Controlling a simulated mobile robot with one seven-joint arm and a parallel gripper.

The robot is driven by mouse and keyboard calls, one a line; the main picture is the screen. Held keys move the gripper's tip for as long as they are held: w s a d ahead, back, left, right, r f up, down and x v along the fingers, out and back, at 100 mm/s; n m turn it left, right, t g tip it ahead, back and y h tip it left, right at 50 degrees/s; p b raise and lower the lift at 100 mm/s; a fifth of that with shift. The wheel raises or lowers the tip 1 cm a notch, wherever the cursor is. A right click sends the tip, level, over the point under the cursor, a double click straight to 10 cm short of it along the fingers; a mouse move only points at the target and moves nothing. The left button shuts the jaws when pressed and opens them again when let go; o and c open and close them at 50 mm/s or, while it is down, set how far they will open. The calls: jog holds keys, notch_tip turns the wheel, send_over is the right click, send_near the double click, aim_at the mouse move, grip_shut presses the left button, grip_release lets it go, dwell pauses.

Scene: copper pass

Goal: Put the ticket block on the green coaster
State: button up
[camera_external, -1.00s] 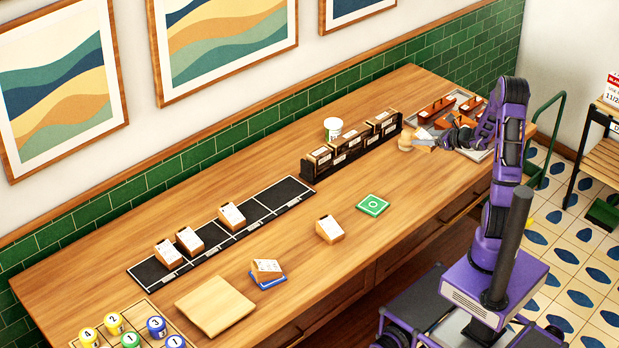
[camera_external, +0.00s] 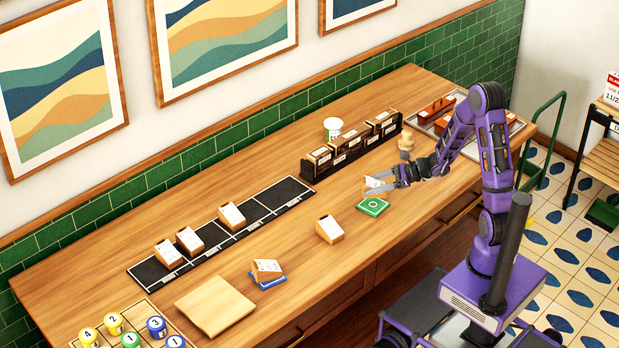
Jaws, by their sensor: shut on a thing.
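My gripper (camera_external: 382,183) is shut on a ticket block (camera_external: 373,184), a small wooden block with a white paper face. It holds the block at the far edge of the green coaster (camera_external: 373,206), just above it in the picture. I cannot tell whether the block touches the coaster. The gripper's fingers hide part of the block. The coaster is a flat green square with a pale ring mark, lying on the wooden counter (camera_external: 290,265).
Another ticket block (camera_external: 329,229) stands on the counter left of the coaster. One sits on a blue coaster (camera_external: 270,283). Several stand on a black strip (camera_external: 259,213).

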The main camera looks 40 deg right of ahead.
aim_at(371, 204)
jog(key=shift+f+b, duration=0.35)
jog(key=shift+f, duration=1.95)
jog(key=shift+f, duration=0.15)
jog(key=o, duration=1.5)
jog(key=shift+c, duration=0.2)
jog(key=shift+r, duration=0.25)
jog(key=p+v, duration=0.1)
jog(key=v, duration=1.1)
jog(key=shift+d+f, duration=0.1)
jog(key=shift+f, duration=0.05)
